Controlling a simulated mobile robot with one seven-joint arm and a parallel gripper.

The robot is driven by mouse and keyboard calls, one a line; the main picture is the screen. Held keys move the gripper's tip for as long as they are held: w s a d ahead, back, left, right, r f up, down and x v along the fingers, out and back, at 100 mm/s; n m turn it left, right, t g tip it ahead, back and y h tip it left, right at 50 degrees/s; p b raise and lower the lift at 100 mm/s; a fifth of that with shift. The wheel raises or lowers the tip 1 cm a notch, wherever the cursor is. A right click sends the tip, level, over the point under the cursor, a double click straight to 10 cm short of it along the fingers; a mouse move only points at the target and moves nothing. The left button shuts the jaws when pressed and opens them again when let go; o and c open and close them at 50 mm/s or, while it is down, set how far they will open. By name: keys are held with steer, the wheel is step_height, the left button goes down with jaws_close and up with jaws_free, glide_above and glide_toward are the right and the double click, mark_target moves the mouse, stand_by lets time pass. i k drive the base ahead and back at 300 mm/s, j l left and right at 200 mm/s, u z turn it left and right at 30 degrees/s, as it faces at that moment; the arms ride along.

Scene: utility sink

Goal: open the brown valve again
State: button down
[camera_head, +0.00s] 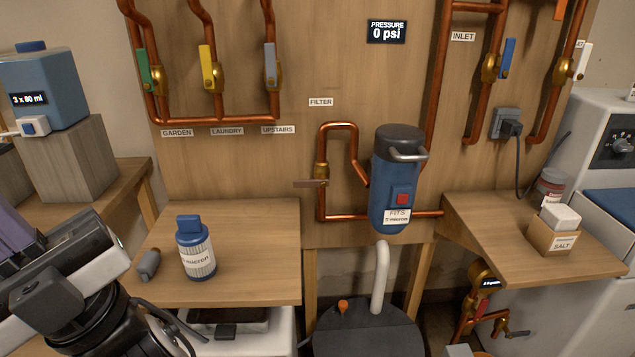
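The brown valve (321,172) sits on the copper pipe left of the blue filter housing (391,185). Its brown lever (309,184) lies level, across the upright pipe, pointing left. My gripper (167,305) is at the lower left, over the left shelf's front edge, far to the left of and below the valve. Its two fingertips look spread apart with nothing between them. The gripper is partly cut off by the picture's bottom edge.
A blue bottle (196,250) stands on the left shelf (250,240), close to my gripper. Green (143,66), yellow (207,67) and grey (270,64) handles hang above. The pressure display (387,32) reads 0 psi. A salt box (553,235) stands on the right shelf.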

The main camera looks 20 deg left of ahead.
mark_target(323, 181)
steer(key=i+l+u, duration=0.1)
steer(key=i+l, duration=0.65)
steer(key=i+l+u, duration=0.15)
steer(key=l, duration=0.2)
steer(key=i+z, duration=0.1)
steer(key=i+j, duration=0.05)
